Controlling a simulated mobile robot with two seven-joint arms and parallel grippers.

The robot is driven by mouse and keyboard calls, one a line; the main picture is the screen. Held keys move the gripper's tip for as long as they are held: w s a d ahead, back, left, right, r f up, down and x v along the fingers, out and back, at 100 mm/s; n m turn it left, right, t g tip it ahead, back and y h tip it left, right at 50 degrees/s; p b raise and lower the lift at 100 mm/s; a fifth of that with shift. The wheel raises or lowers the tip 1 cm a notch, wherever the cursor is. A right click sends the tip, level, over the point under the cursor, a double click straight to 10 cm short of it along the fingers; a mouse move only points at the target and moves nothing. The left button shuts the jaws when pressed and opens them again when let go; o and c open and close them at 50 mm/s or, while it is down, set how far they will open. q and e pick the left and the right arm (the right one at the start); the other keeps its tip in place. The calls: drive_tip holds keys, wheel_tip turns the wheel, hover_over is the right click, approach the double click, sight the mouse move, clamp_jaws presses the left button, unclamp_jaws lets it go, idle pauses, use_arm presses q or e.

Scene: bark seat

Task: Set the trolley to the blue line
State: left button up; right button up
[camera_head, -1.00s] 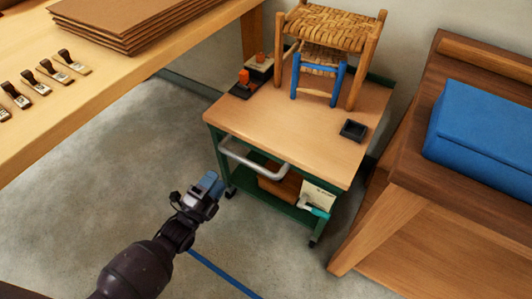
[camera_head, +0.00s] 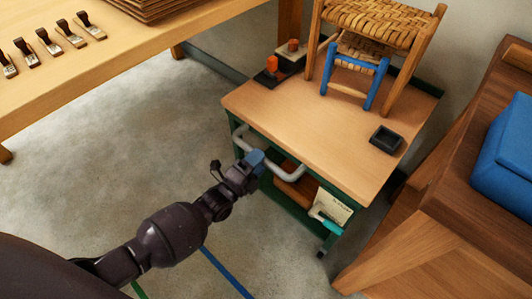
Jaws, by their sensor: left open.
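The trolley (camera_head: 300,135) has a wooden top and a green frame. It stands between the workbench and the brown bench at right. Its silver handle (camera_head: 291,172) runs along the near side. My left gripper (camera_head: 256,160) is open in front of the handle and hides its middle part. I cannot tell whether the handle lies between the fingers. The blue line (camera_head: 228,272) is on the floor, on the near side of the trolley; part of it is hidden by my left arm. My right gripper is not in view.
A woven chair (camera_head: 375,20), a smaller blue-legged stool (camera_head: 352,68), a black tray (camera_head: 385,139) and dark blocks stand on the trolley. The workbench (camera_head: 120,60) is at upper left, the brown bench (camera_head: 465,190) close at right. A green line (camera_head: 138,290) shows at bottom. Floor at left is clear.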

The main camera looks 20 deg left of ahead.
use_arm(q)
drive_tip(key=shift+x, duration=1.45)
clamp_jaws()
